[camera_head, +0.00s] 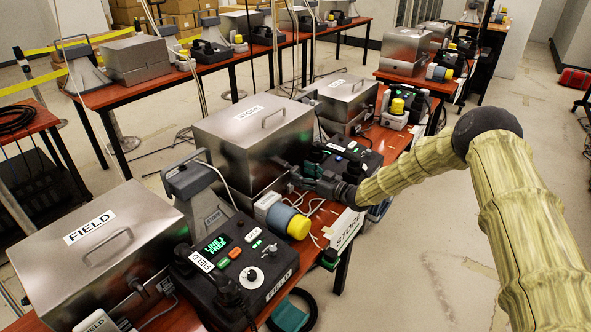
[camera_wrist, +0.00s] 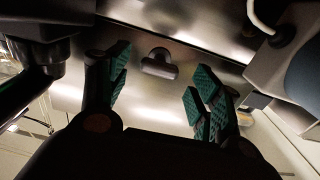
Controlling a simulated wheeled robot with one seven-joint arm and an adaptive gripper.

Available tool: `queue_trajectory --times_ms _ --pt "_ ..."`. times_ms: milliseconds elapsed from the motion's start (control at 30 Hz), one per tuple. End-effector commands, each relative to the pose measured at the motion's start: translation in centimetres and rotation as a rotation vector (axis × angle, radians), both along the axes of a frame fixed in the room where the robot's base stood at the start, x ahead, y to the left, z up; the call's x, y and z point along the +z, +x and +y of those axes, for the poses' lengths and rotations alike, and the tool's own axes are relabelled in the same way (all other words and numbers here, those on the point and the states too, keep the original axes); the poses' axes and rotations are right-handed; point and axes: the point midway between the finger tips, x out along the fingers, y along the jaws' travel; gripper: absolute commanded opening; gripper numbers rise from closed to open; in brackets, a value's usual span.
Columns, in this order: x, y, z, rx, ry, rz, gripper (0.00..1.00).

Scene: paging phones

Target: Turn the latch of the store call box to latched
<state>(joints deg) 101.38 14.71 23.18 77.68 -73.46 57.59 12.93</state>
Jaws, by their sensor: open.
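The store call box (camera_head: 250,135) is a closed metal box with a lid handle and a STORE label, in the middle of the head view. Its front fills the wrist view, with the latch (camera_wrist: 158,64), a small dark T-shaped knob, on it. My gripper (camera_head: 293,173) is at the front of the box. In the wrist view my gripper (camera_wrist: 163,82) is open, its green-padded fingers on either side of the latch and apart from it. In the head view the gripper hides the latch. I cannot tell its exact turn angle.
The FIELD box (camera_head: 95,240) and a console with a lit display (camera_head: 218,244) stand nearer on the same table. A blue-and-yellow cylinder (camera_head: 290,221) and a console (camera_head: 345,160) flank my gripper. A dark handset (camera_wrist: 35,50) shows close by.

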Motion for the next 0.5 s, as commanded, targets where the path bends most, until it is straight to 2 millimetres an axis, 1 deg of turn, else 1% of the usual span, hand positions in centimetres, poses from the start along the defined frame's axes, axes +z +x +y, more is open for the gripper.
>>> queue_trajectory --times_ms 33,200,500 --pt "0.1 0.4 0.6 -0.001 -0.001 -0.001 0.64" --pt "0.1 1.6 2.1 -0.001 0.000 -0.002 0.64" --pt "0.0 2.2 2.7 -0.003 -0.001 -0.001 0.64"
